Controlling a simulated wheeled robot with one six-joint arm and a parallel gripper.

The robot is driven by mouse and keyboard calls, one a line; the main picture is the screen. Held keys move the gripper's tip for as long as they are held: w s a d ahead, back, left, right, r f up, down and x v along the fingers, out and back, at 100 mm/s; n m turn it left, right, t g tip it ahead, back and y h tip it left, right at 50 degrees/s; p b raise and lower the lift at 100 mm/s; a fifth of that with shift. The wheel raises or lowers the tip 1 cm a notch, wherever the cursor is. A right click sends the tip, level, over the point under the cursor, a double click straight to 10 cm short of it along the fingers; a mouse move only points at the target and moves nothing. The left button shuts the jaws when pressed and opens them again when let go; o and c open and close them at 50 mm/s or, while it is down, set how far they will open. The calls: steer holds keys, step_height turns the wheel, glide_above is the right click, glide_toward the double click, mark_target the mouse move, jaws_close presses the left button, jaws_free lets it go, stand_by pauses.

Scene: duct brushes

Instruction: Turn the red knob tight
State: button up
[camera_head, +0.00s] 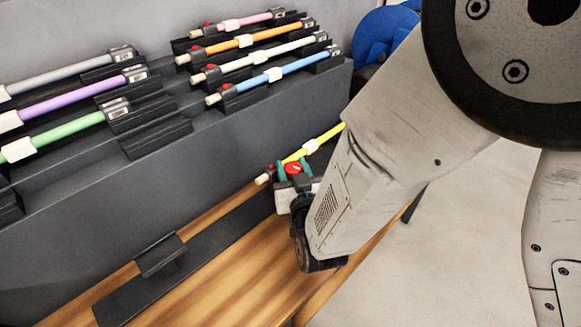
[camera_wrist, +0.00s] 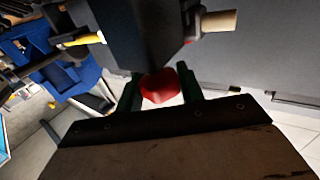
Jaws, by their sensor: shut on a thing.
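The red knob (camera_head: 293,168) sits at the near end of the yellow rod (camera_head: 328,135), beside a pale wooden tip (camera_head: 262,179). My gripper (camera_head: 290,172) is shut on the knob, one green finger on each side. In the wrist view the red knob (camera_wrist: 158,87) shows between the fingertips of my gripper (camera_wrist: 160,92), below a dark block (camera_wrist: 130,45). The yellow rod (camera_wrist: 82,40) runs off to the left there, and the wooden tip (camera_wrist: 219,20) is on the right. My arm hides the far end of the rod in the head view.
A dark stepped rack (camera_head: 240,130) holds several coloured rods, with smaller red knobs on the right group. A black rail with an empty bracket (camera_head: 160,254) lies on the wooden bench (camera_head: 215,285). A blue object (camera_head: 380,35) stands behind my arm.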

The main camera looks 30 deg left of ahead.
steer(key=m+t+h, duration=0.2)
steer(key=m+h, duration=0.1)
steer(key=shift+t+h, duration=0.3)
steer(key=shift+h, duration=0.1)
steer(key=shift+w, duration=0.1)
steer(key=o, duration=0.9)
steer(key=shift+o, duration=0.2)
steer(key=shift+s+d, duration=0.1)
steer(key=shift+s, duration=0.2)
steer(key=v, duration=0.7)
